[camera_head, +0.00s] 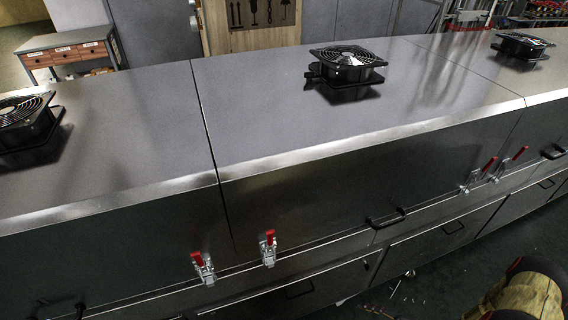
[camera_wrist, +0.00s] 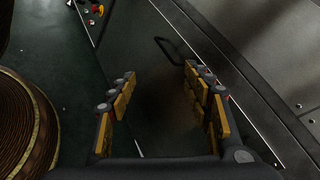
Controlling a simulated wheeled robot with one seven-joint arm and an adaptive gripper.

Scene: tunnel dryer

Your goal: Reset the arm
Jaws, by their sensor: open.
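My gripper (camera_wrist: 160,98) shows in the wrist view with its two fingers spread apart. Their inner sides carry yellow-orange pads, and nothing is between them. Beyond the fingers are a dark panel and a black handle (camera_wrist: 178,50) of the metal cabinet. The gripper is not seen in the head view. There the long grey tunnel dryer (camera_head: 270,105) fills the middle, with black fans on its top, including a middle fan (camera_head: 347,62).
Red-handled toggle clamps, such as one at the front (camera_head: 268,248), and black handles (camera_head: 387,220) stick out from the dryer's front. A brown ribbed round object (camera_wrist: 18,125) is at the wrist view's left. A drawer bench (camera_head: 68,50) stands behind.

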